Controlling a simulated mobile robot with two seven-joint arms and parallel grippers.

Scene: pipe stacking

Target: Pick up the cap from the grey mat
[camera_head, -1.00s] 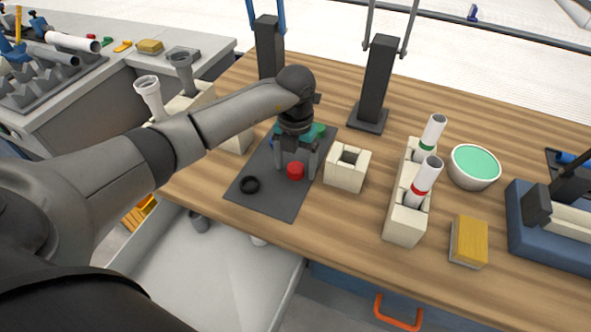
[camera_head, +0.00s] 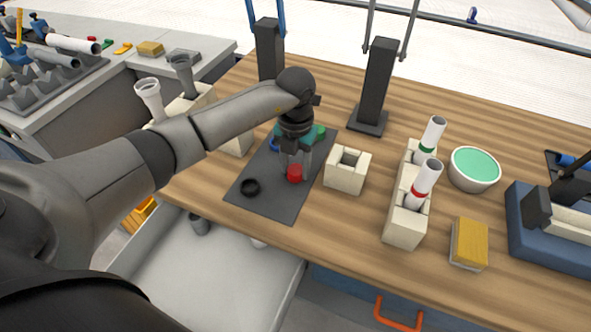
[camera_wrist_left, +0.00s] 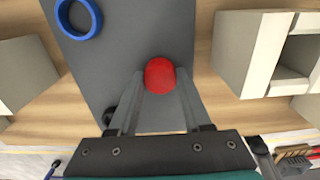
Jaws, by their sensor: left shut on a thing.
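The red cap (camera_head: 295,173) stands on the grey mat (camera_head: 270,203), near the middle of the wooden table. My left gripper (camera_head: 296,164) reaches down from above, its two fingers closed on the sides of the cap. In the left wrist view the red cap (camera_wrist_left: 160,75) sits between the fingertips, over the grey mat (camera_wrist_left: 130,30). I cannot see a clear gap between cap and mat. My right gripper is not in view.
A black ring (camera_head: 250,187) lies on the mat left of the cap; a blue ring (camera_wrist_left: 78,18) shows in the wrist view. A cream block (camera_head: 347,170) stands right of the mat. A cream holder (camera_head: 404,226) with white pipes stands farther right.

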